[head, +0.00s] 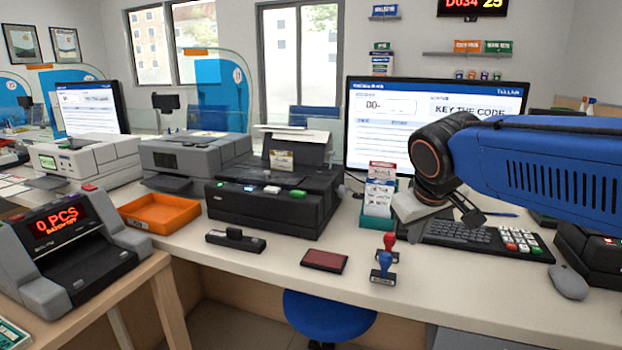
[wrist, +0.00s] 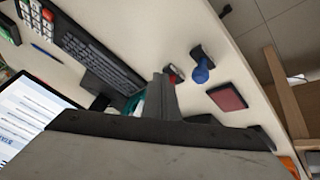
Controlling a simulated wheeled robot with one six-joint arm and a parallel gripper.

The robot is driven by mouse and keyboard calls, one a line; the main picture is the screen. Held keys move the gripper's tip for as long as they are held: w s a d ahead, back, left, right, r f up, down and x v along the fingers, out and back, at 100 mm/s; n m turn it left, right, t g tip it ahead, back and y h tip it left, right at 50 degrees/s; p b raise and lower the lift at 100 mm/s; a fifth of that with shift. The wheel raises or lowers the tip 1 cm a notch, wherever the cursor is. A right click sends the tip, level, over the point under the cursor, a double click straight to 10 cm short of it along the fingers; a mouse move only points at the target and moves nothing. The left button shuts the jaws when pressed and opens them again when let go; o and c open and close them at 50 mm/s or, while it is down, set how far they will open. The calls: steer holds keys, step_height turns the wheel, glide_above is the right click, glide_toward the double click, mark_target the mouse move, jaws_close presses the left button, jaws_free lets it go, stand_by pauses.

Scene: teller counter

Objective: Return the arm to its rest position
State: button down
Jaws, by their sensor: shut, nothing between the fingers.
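My arm reaches in from the right in the head view, its blue link in front of the teller monitor (head: 430,100). My gripper (head: 468,212) hangs above the counter (head: 330,225), near the left end of the keyboard (head: 465,235). It is shut and empty. In the wrist view my gripper (wrist: 165,88) shows as dark fingers close together, over the counter beside the keyboard (wrist: 100,50) and the stamps. The arm hides part of the monitor and of the counter behind it.
A blue stamp (head: 383,270), a red stamp (head: 389,245) and a red ink pad (head: 324,261) stand near the front edge. A card holder (head: 379,200) is just left of my gripper. A black printer (head: 270,205), an orange tray (head: 160,213) and a mouse (head: 568,282) are also on the counter.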

steer(key=shift+m+g, duration=0.3)
steer(key=shift+m, duration=0.5)
steer(key=s+d+f, duration=0.1)
steer(key=s+f, duration=0.1)
steer(key=s, duration=0.1)
steer(key=s+d+f, duration=0.2)
steer(key=s, duration=0.1)
steer(key=s+d+f, duration=0.2)
steer(key=s, duration=0.1)
steer(key=shift+s+f, duration=0.1)
steer(key=shift+s, duration=0.2)
steer(key=s+d+f+m+y, duration=0.1)
steer(key=s+f, duration=0.7)
steer(key=s, duration=0.2)
steer(key=shift+d+f+m, duration=0.2)
steer(key=shift+d+m, duration=0.2)
steer(key=shift+w, duration=0.1)
stand_by(1.5)
